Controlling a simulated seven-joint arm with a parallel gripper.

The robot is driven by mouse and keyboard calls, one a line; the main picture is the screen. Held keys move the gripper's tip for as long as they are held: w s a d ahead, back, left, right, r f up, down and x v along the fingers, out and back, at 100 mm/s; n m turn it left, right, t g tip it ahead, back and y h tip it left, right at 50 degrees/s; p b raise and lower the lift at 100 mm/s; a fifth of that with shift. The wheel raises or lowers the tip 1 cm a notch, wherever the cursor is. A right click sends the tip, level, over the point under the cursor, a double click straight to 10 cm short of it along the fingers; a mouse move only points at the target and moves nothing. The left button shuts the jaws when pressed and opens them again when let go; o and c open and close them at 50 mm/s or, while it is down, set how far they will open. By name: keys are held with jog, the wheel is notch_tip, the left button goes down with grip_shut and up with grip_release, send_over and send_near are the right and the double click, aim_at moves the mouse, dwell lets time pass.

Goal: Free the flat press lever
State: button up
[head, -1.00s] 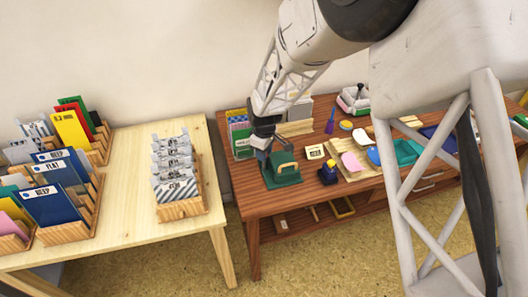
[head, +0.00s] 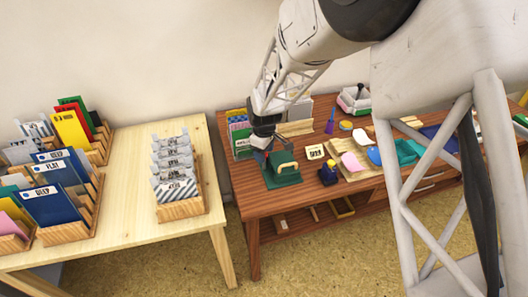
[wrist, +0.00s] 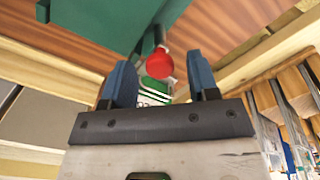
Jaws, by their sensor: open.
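The green press (head: 283,178) stands at the left end of the brown table, with a tan curved handle (head: 288,167) on its top. In the wrist view the green press body (wrist: 95,18) fills the upper middle. A red ball knob (wrist: 159,65) shows there, beside a green part with white stripes (wrist: 153,98). I cannot tell whether the knob is the lever's end. My gripper (head: 261,155) is at the press's left back side. In the wrist view its blue fingers are open (wrist: 160,75), one on each side of the knob in the picture, apart from it.
A rack of upright cards (head: 240,135) stands close behind my gripper. A lighter table (head: 130,240) with card racks stands to the left, across a gap.

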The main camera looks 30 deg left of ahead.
jog(key=shift+r, duration=3.8)
jog(key=shift+d, duration=0.1)
jog(key=shift+w+d+r, duration=0.1)
jog(key=shift+d+r, duration=0.15)
jog(key=s+d+r+m, duration=0.1)
jog(key=d+r+m, duration=0.2)
jog(key=d+r, duration=0.55)
jog(key=s+d+r+m+t, duration=0.1)
jog(key=s+d+r+m, duration=0.15)
jog(key=d, duration=1.05)
jog(key=s+d+r+m, duration=0.1)
jog(key=d+r+m, duration=0.4)
jog(key=d, duration=0.5)
jog(key=s+d+r+m, duration=0.2)
jog(key=s+d+m, duration=0.2)
jog(key=s+d, duration=0.6)
jog(key=s+d+r+m+t, duration=0.1)
jog(key=s+d+m, duration=0.3)
jog(key=s+d, duration=0.6)
jog(key=shift+s+d+r+t, duration=0.35)
jog(key=shift+d+r, duration=0.3)
jog(key=shift+r, duration=0.15)
